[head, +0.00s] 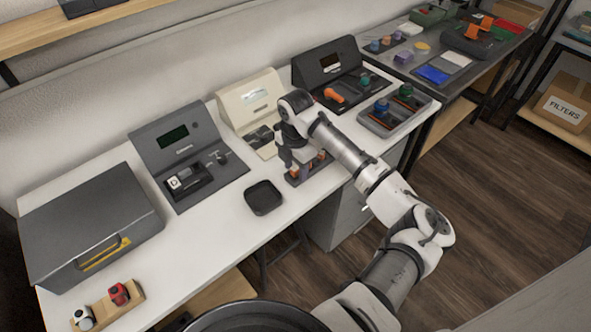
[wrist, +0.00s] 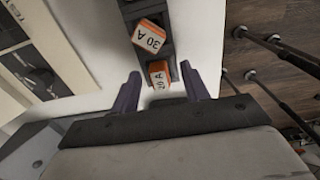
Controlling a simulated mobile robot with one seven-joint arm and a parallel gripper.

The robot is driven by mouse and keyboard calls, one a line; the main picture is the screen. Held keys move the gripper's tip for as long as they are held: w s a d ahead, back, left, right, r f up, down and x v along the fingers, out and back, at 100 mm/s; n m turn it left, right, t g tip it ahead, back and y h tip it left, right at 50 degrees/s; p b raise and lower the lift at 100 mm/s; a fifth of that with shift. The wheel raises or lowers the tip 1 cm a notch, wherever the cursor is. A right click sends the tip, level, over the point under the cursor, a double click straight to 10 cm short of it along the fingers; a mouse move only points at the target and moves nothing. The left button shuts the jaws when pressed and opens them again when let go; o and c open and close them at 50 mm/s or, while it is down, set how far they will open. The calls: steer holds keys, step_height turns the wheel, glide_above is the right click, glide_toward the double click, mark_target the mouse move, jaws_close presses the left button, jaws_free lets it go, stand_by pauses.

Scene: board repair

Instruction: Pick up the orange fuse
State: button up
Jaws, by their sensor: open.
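Two fuses with orange sides and white labels stand in a narrow dark rack (wrist: 167,50) in the wrist view. The farther orange fuse (wrist: 150,38) reads 30 A and sits turned. The nearer orange fuse (wrist: 160,75) reads 20 A. My gripper (wrist: 160,80) is open, with one purple finger on each side of the nearer fuse. I cannot tell whether the fingers touch it. In the head view, my gripper (head: 297,166) points down over the rack (head: 296,182) on the white bench and hides part of it.
A black tray (head: 264,197) stands left of the rack on the white bench (head: 222,228). A cream tester (head: 250,105) and dark consoles stand behind. A grey case (head: 85,225) and a wooden holder (head: 112,308) are at the left. A dark tray (head: 400,112) stands at the right.

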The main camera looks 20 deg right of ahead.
mark_target(295, 168)
jaws_close()
steer(key=shift+r, duration=0.15)
step_height(295, 168, up, 20)
steer(key=b, duration=0.2)
steer(key=shift+b, duration=0.3)
steer(key=shift+f, duration=0.2)
